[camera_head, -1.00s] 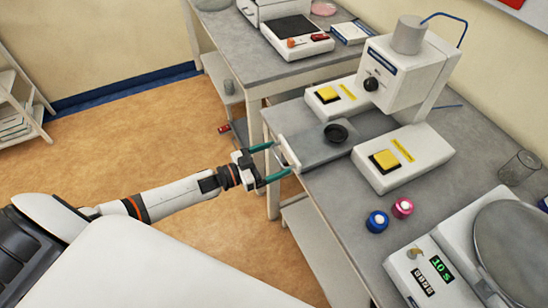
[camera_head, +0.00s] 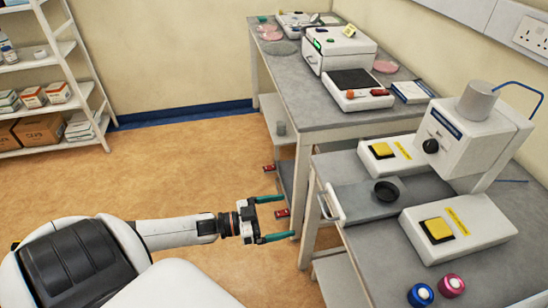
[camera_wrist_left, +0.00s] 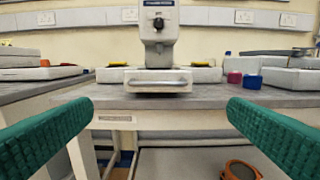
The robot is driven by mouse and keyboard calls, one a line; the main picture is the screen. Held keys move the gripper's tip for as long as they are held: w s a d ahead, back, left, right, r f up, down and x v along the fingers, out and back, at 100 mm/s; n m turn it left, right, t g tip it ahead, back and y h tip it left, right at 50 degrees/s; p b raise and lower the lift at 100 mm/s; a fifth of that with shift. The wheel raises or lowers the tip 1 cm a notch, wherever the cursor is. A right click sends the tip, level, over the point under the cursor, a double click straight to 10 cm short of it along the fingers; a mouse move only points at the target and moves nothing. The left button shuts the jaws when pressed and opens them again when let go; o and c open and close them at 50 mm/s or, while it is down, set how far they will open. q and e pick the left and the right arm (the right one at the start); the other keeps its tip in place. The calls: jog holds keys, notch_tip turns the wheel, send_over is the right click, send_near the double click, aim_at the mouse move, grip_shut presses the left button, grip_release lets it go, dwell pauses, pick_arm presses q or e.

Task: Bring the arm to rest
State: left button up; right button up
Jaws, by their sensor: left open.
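My left gripper (camera_head: 288,216) is open and empty, with its green fingers spread apart. It is in the air to the left of the press bench, short of the white handle (camera_head: 331,201) at the bench edge. In the left wrist view the two green fingers show at either side, and the handle (camera_wrist_left: 158,88) is ahead between them with a clear gap. The handle is on the front of the grey plate (camera_head: 363,201) of the white press (camera_head: 470,135). A small black dish (camera_head: 387,190) sits on that plate. My right gripper is not in view.
A blue-capped item (camera_head: 420,295) and a pink-capped item (camera_head: 451,286) stand on the near bench. A second bench (camera_head: 310,110) with instruments stands behind. A shelf rack (camera_head: 75,80) is at the far left. The tan floor (camera_head: 185,165) between is clear.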

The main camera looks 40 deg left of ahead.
pick_arm(q)
jog(key=shift+s+a, duration=0.4)
jog(key=shift+s, duration=0.15)
jog(key=s+a+f+n+g+y+b, duration=0.1)
jog(key=s+a+f+n+g+y, duration=0.25)
jog(key=f, duration=0.95)
jog(key=s+a+f+n+y, duration=0.15)
jog(key=s+f+y, duration=0.35)
jog(key=f, duration=0.9)
jog(key=s+d+f+g, duration=0.3)
jog(key=s+f, duration=0.3)
jog(key=s, duration=0.2)
jog(key=s+d+f+g+y, duration=0.1)
jog(key=s+d+f+g, duration=0.2)
jog(key=s+d+f, duration=0.2)
jog(key=s+d+f+g+y+b, duration=0.1)
jog(key=s+d+f+g, duration=0.2)
jog(key=s+f, duration=0.4)
jog(key=s+d, duration=0.1)
jog(key=s, duration=0.4)
jog(key=shift+d+g, duration=0.25)
jog(key=shift+g, duration=0.1)
